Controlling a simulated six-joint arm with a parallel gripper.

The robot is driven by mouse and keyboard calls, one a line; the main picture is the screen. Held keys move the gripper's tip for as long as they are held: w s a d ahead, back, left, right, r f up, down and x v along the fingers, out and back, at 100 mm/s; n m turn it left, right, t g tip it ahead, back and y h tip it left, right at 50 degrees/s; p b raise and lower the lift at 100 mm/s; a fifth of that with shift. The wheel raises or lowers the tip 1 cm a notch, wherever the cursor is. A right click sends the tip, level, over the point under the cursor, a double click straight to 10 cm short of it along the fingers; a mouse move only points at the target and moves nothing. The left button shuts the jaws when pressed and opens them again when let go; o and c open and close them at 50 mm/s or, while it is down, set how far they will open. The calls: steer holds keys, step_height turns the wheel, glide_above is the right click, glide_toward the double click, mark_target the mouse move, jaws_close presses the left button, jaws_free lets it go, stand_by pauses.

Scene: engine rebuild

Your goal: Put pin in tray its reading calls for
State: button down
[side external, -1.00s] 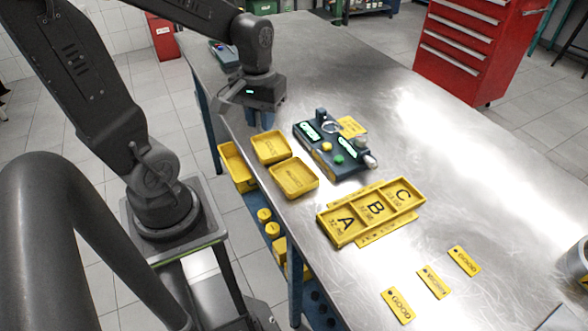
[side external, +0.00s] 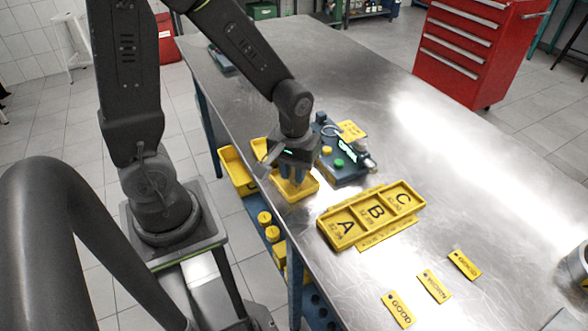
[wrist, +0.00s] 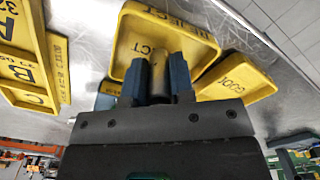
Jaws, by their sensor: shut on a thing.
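My gripper (side external: 294,182) is shut on a grey metal pin (wrist: 159,70), which shows between the blue fingers in the wrist view. The fingers are over the nearer square yellow tray (side external: 313,188); in the wrist view its lettering ends in "JECT" (wrist: 126,45). I cannot tell whether the pin touches the tray floor. A second square yellow tray (side external: 258,147), partly hidden by the gripper, shows beside it in the wrist view (wrist: 240,78). A yellow three-compartment tray marked A, B, C (side external: 357,238) stands to the right. The dark gauge block (side external: 345,172) has a green display too small to read.
Yellow tags (side external: 434,286) lie on the bench at the front right. Another yellow tag (side external: 352,130) lies behind the gauge block. A yellow bin (side external: 237,172) hangs at the bench's left edge. The bench's right half is mostly clear.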

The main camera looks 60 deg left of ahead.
steer(key=shift+f, duration=0.2)
steer(key=c, duration=1)
jaws_free()
step_height(320, 180, up, 12)
steer(key=shift+r, duration=0.1)
steer(key=shift+s+d+r+m+t, duration=0.4)
steer(key=shift+s+r+m+t, duration=0.65)
steer(key=shift+m, duration=0.25)
steer(key=shift+s+d+r+m+t, duration=0.4)
steer(key=shift+s+r+m+t, duration=0.5)
steer(key=shift+s+m, duration=0.35)
steer(key=shift+s+d+r+m+t, duration=0.4)
steer(key=shift+s+r+m+t, duration=0.45)
steer(key=shift+s+r+m, duration=0.4)
